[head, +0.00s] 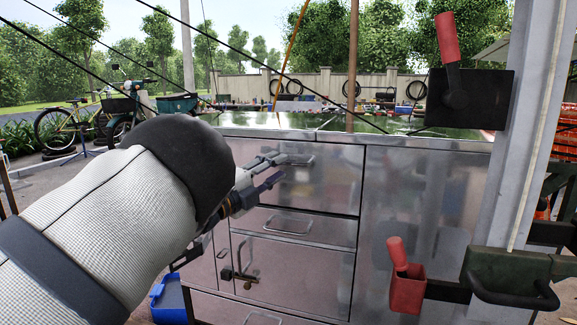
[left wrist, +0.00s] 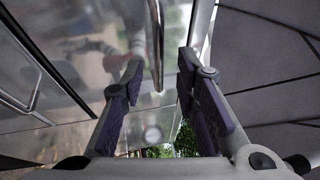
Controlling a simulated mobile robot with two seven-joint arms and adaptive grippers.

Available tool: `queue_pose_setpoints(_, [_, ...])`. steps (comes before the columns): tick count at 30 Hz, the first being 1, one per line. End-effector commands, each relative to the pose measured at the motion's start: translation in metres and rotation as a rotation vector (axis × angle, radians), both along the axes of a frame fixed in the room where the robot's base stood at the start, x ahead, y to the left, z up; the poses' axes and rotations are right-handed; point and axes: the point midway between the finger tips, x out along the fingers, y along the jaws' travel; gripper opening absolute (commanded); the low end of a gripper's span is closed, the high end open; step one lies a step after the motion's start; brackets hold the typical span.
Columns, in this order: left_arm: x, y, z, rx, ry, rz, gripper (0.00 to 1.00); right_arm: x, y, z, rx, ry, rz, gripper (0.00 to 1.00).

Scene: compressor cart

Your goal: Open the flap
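A metal cabinet has an upper front panel (head: 335,180) with a bar handle (head: 298,161); I take this panel for the flap, and it lies closed and flush. My left gripper (head: 279,169) is in front of it, fingertips close to the handle. In the left wrist view my left gripper (left wrist: 161,68) is open, its dark-padded fingers apart. A shiny handle bar (left wrist: 155,45) shows beyond and between the fingertips there; whether they touch it I cannot tell. My forearm hides the panel's left part in the head view. My right gripper is not in view.
Below are a narrow drawer (head: 312,228) with a handle and a lower panel (head: 315,280) with a latch. A grey post (head: 524,130) stands at right, near a red-handled lever (head: 448,38) and a red box (head: 406,292). A blue bin (head: 168,303) is low at left.

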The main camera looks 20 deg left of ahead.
Motion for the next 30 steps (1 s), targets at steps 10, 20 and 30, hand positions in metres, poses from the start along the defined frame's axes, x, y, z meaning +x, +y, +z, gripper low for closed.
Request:
queue_pose_setpoints(10, [0.032, -0.014, 0.005, -0.002, 0.003, 0.003, 0.28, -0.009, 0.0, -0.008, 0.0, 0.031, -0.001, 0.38])
queue_pose_setpoints(20, [0.032, -0.014, 0.006, -0.003, 0.002, 0.002, 0.0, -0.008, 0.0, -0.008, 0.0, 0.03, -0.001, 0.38])
queue_pose_setpoints(30, [0.032, -0.011, 0.003, -0.003, -0.008, 0.002, 0.0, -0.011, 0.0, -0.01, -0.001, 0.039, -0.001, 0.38])
